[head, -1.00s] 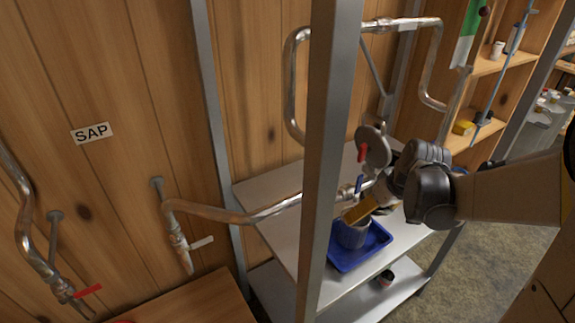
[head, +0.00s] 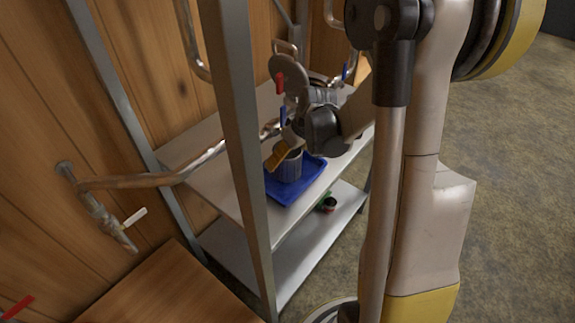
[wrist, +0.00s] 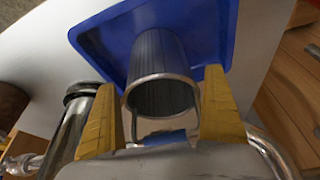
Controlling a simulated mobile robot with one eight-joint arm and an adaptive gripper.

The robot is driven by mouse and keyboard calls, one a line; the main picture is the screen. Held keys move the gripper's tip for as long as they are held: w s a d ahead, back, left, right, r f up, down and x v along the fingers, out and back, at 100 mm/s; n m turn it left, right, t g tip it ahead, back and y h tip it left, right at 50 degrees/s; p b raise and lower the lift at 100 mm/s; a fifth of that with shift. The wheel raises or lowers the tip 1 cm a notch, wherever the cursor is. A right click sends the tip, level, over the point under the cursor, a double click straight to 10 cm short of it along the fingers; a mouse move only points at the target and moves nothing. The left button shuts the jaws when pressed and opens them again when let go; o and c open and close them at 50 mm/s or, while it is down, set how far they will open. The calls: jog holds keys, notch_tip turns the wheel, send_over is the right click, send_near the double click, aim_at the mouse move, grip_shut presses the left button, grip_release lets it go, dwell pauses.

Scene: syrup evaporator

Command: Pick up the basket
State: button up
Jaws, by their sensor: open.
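The basket (head: 290,167) is a grey ribbed cylinder standing in a blue tray (head: 280,192) on the metal shelf. In the wrist view the basket (wrist: 160,62) shows its round metal rim and dark open inside. A thin metal loop, perhaps its handle, shows below the rim. My gripper (wrist: 160,88) is open, with one yellow finger on each side of the basket's rim. I cannot tell whether either finger touches it. In the head view my gripper (head: 279,156) is at the top of the basket, and my wrist hides part of it.
A metal pipe (head: 190,168) with valves runs along the wall to the shelf, close to my gripper. A shelf post (head: 240,140) stands in front. A small can (head: 328,204) sits on the lower shelf. Open floor (head: 510,150) lies at the right.

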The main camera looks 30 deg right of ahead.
jog(key=c, duration=1.4)
jog(key=shift+r+p, duration=0.6)
jog(key=shift+r, duration=0.25)
jog(key=t, duration=0.1)
jog(key=s+t, duration=0.2)
jog(key=shift+s+d+f+y, duration=0.2)
jog(key=shift+d+f+y, duration=0.05)
jog(key=shift+f+y, duration=0.05)
notch_tip(320, 180, up, 6)
jog(key=s+p, duration=0.3)
jog(key=shift+s+d+r+g+p, duration=0.3)
jog(key=shift+s+d+g+p, duration=0.35)
jog(key=shift+s, duration=2.6)
jog(key=shift+s+d+r+g+p, duration=0.35)
jog(key=shift+s+d+p, duration=0.45)
jog(key=shift+s, duration=2.4)
jog(key=shift+s+d+r+g+p, duration=0.3)
jog(key=shift+s+d+g+p, duration=0.4)
jog(key=shift+s, duration=2.55)
